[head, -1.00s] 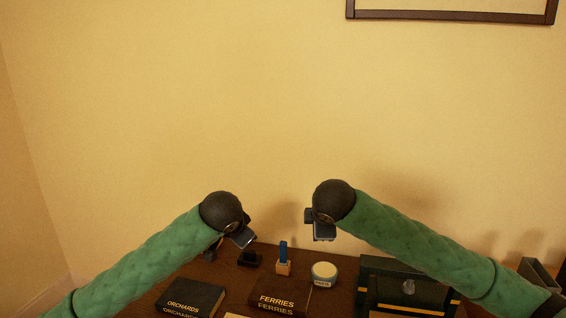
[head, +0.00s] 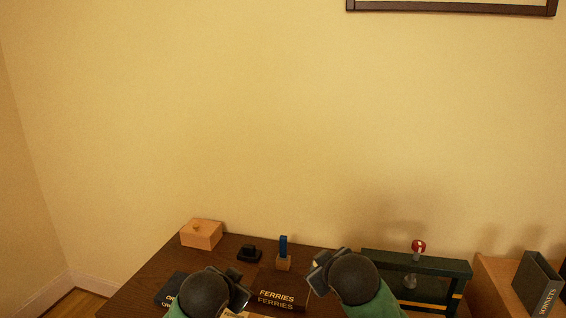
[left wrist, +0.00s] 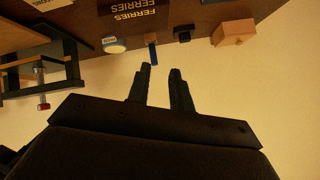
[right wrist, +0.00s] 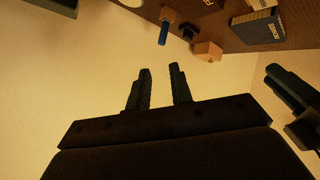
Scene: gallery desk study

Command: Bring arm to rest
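My right gripper (head: 317,271) is to the right of the FERRIES book (head: 277,298). In the right wrist view its fingers (right wrist: 160,68) are also apart and empty. My left gripper shows at the right edge of the right wrist view (right wrist: 285,85). Both forearms are mostly out of the head view.
On the wooden desk (head: 150,270) stand a pale box (head: 201,234), a small black object (head: 249,253) and a blue-topped wooden block (head: 283,254).

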